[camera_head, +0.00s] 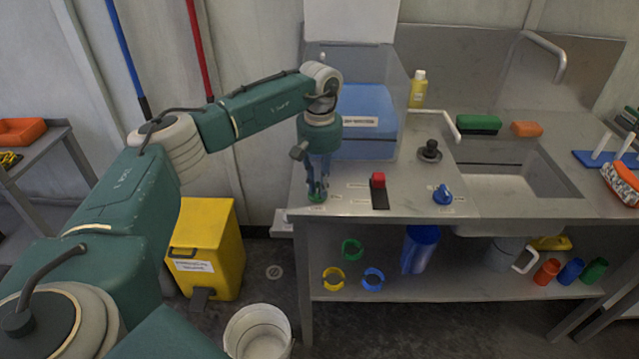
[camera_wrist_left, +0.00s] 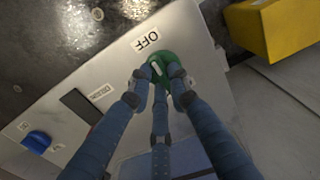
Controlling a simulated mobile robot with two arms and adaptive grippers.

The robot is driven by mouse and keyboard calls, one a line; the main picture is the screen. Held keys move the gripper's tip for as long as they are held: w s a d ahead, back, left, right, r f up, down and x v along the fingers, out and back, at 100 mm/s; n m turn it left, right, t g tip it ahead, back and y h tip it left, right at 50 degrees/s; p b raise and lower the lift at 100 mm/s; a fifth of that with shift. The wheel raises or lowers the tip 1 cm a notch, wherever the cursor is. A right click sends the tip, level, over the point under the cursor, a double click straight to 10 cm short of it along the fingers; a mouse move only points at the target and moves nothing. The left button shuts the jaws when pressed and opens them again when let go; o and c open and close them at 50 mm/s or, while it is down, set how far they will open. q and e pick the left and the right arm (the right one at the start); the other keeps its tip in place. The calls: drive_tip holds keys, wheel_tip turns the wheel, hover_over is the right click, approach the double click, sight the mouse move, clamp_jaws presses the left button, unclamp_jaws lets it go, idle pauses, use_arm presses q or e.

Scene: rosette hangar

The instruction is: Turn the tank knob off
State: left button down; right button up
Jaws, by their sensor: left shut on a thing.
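A green knob (camera_head: 316,198) sits on the steel counter (camera_head: 345,208) near its front left corner. In the left wrist view the green knob (camera_wrist_left: 160,62) has a white mark on it, and a label reading OFF (camera_wrist_left: 146,40) lies beside it. My left gripper (camera_head: 317,187) points down over this knob, with its blue fingers (camera_wrist_left: 158,80) shut around it. The fingers hide part of the knob, so its exact angle is hard to read. A blue knob (camera_head: 442,195) stands apart, further right on the counter. My right gripper is not in view.
A clear hood (camera_head: 365,62) is behind my gripper, and a sink (camera_head: 510,183) is to the right. A yellow bin (camera_head: 209,245) stands on the floor left of the counter.

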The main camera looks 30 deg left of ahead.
use_arm(q)
drive_tip(key=shift+r, duration=0.1)
idle(0.4)
drive_tip(key=c, duration=1.6)
unclamp_jaws()
wheel_tip(320, 180, up, 12)
